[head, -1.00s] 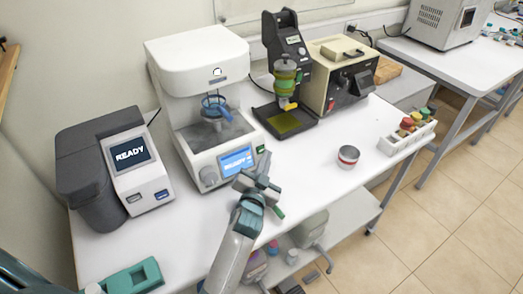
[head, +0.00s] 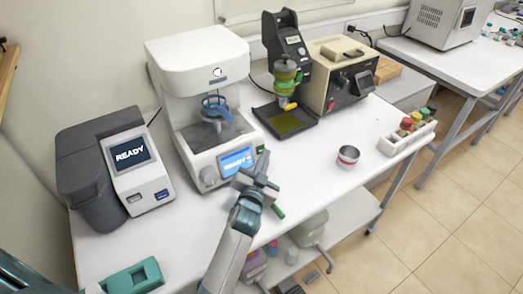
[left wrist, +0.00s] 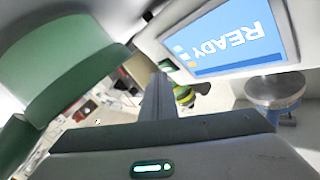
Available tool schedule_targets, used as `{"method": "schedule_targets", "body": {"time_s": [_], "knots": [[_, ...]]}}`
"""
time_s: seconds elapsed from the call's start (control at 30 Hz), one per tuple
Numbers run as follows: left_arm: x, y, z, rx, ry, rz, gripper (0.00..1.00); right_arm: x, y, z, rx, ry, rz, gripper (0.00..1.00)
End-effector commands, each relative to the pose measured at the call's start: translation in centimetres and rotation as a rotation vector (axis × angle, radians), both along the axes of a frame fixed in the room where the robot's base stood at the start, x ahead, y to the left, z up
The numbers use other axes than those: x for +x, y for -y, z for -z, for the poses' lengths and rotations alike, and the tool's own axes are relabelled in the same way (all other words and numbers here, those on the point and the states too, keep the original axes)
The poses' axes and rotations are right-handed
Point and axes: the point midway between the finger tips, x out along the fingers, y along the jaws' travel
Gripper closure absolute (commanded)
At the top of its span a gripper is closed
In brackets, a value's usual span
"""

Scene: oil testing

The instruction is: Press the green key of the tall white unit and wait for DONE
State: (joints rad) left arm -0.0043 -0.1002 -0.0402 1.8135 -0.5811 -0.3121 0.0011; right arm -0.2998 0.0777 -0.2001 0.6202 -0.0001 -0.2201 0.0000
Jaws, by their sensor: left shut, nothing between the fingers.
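The tall white unit (head: 195,50) stands on the white table, with a blue screen (head: 237,161) reading READY. The screen also shows upside down in the left wrist view (left wrist: 222,40). The green key (left wrist: 167,66) sits in a dark surround beside the screen; in the head view it is mostly hidden by the fingers. My left gripper (head: 263,157) is shut and empty, its tips pointing at the unit's front panel, close by the key. I cannot tell whether they touch it. My right gripper is not in view.
A dark grey and white device (head: 95,165), also reading READY, stands left. A black stand (head: 285,55) and beige box (head: 340,75) stand behind right. A small tin (head: 347,157) and a white rack (head: 408,138) of bottles stand right. A teal block (head: 130,278) lies at front left.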

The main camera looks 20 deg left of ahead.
Motion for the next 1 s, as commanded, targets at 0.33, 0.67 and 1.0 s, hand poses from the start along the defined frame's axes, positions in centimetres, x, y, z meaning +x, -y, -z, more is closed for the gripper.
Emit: {"method": "schedule_targets", "body": {"time_s": [0.33,0.67,1.0], "knots": [[0.20,-0.24,0.08,0.000,0.000,0.000,1.00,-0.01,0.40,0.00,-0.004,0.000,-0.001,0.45],[0.40,-0.49,0.16,0.001,0.000,0.000,1.00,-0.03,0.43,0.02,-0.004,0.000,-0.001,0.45],[0.50,-0.65,0.22,0.001,0.000,0.000,1.00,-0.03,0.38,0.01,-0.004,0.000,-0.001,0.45]]}}
